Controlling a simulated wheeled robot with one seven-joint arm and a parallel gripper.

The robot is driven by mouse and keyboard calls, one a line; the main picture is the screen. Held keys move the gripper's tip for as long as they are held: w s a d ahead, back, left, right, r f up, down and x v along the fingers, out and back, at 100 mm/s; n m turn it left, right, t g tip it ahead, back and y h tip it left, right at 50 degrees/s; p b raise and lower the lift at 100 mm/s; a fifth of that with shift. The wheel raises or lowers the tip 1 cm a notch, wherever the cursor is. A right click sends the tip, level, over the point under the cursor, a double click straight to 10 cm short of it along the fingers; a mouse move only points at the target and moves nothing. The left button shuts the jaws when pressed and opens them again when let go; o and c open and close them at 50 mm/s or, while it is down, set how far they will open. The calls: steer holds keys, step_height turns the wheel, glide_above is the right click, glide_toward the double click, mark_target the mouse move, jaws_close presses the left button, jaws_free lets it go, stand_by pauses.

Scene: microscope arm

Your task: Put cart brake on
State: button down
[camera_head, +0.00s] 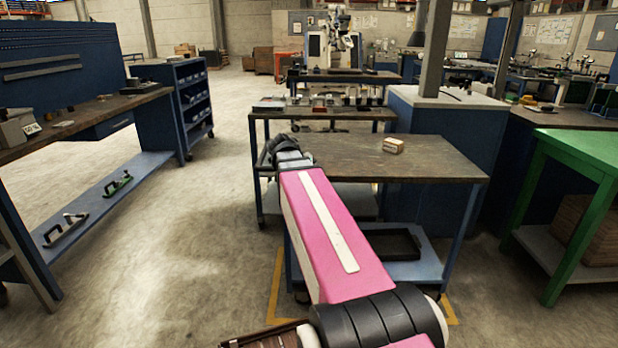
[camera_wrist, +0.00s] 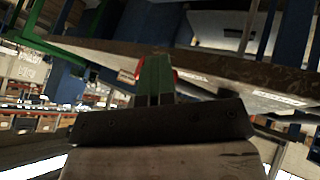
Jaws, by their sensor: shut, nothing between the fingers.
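The cart (camera_head: 440,163) has a dark worn top and a blue frame with a lower shelf. It stands in the middle of the head view inside yellow floor markings. I cannot make out its brake; the lower left part of the cart is partly hidden behind my pink arm. My arm reaches to the cart's left edge, and the fingers are not clear there. In the wrist view my gripper (camera_wrist: 155,75) is shut and empty, its narrow fingers together in front of a tilted, worn tabletop edge.
A small box (camera_head: 393,146) lies on the cart top. A black tray (camera_head: 392,244) is on its lower shelf. A blue workbench (camera_head: 100,118) stands left, a green table (camera_head: 580,146) right. Another bench (camera_head: 330,112) stands close behind. The floor left of the cart is clear.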

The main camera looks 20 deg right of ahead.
steer(key=shift+d, duration=0.4)
steer(key=v, duration=1.1)
steer(key=shift+a, duration=0.3)
steer(key=shift+f, duration=0.15)
steer(key=s+a+f+n+y, duration=0.2)
steer(key=s+a+f, duration=0.1)
steer(key=f, duration=0.8)
steer(key=s+a+f+n+g+y, duration=0.1)
steer(key=s+a+f+n+y, duration=0.1)
steer(key=f, duration=0.9)
steer(key=s+a+f+n+y, duration=0.3)
steer(key=s+f, duration=0.1)
steer(key=f, duration=0.8)
steer(key=shift+s+a+g+y, duration=0.3)
steer(key=shift+s+a+y, duration=0.05)
steer(key=shift+s+y, duration=0.05)
